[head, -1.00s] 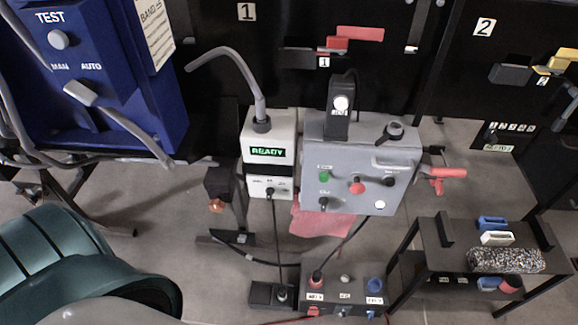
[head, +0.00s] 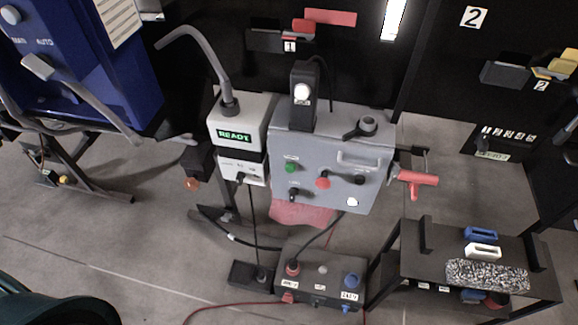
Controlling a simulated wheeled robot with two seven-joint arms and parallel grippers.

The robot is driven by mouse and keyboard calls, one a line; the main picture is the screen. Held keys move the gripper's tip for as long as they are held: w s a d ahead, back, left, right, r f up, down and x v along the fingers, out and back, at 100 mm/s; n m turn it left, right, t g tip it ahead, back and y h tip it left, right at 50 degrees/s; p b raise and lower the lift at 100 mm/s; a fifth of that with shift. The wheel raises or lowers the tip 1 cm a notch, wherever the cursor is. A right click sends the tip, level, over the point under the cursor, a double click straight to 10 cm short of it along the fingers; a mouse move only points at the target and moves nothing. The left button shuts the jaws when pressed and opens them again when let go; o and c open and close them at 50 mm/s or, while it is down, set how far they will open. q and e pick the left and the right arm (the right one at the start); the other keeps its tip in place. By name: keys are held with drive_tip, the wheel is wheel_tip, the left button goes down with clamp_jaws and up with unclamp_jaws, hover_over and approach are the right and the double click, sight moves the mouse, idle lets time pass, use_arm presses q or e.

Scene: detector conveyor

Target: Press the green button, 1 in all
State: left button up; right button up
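The green button (head: 291,168) is a small round button on the upper left of the sloped face of the grey control box (head: 338,143). Nothing covers it in the head view. A red button (head: 323,183), black knobs, a white round button (head: 352,202) and a black lever (head: 366,126) are on the same box. Neither of my grippers shows in the head view, so their states cannot be seen.
A white unit (head: 236,136) reading READY adjoins the box's left side. A red-handled part (head: 414,179) sticks out on its right. Below are a dark switch box (head: 322,272) with cables and a low black rack (head: 443,250). A blue cabinet (head: 100,75) is at left.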

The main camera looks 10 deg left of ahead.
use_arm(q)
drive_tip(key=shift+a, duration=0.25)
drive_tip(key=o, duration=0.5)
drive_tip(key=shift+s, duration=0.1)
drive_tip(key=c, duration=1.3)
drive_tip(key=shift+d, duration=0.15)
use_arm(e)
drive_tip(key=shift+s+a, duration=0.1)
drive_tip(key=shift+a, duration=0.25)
